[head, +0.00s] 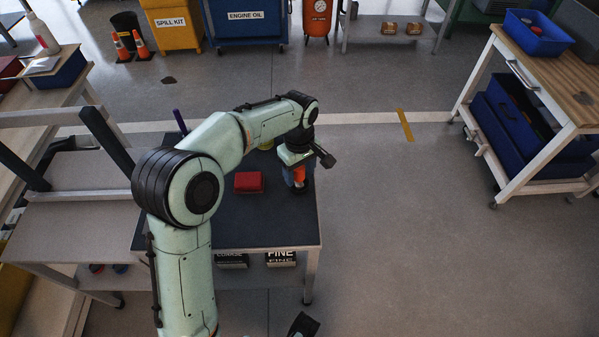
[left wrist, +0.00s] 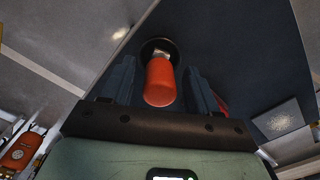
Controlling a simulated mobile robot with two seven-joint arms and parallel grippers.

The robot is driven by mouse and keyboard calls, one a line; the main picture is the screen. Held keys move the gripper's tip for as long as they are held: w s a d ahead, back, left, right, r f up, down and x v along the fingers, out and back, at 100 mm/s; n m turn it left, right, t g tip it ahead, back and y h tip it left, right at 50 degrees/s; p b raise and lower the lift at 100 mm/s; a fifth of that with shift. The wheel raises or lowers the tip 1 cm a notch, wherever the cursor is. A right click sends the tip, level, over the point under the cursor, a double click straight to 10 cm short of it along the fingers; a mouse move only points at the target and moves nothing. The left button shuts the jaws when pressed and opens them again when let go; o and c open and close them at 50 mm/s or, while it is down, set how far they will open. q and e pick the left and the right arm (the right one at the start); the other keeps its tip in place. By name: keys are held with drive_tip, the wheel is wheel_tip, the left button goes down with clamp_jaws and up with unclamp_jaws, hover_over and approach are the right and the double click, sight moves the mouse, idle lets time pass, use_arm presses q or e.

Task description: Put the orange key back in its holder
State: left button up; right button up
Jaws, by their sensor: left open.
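The orange key (head: 299,174) is at the right side of the dark-topped table (head: 240,232). In the left wrist view the key's rounded orange handle (left wrist: 160,82) points toward the camera, with a short metal neck behind it. A black round piece (left wrist: 170,45) surrounds the far end of the neck; I cannot tell whether it is part of the key or its holder. My left gripper (head: 298,180) is open and points down over the key. Its two fingers (left wrist: 160,88) stand on either side of the handle, with gaps visible.
A red box (head: 249,182) lies left of the key on the table. A wooden-topped cart (head: 565,78) with blue bins stands right, across clear floor.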

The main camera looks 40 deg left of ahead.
use_arm(q)
wheel_tip(320, 180, up, 11)
drive_tip(key=shift+a+f+p, duration=0.1)
drive_tip(key=shift+p, duration=1.1)
use_arm(e)
drive_tip(key=shift+s+r, duration=0.25)
drive_tip(key=shift+r, duration=0.3)
drive_tip(key=shift+s+r, duration=0.2)
drive_tip(key=shift+r, duration=0.3)
use_arm(q)
drive_tip(key=shift+f, duration=0.1)
use_arm(e)
drive_tip(key=shift+d, duration=0.15)
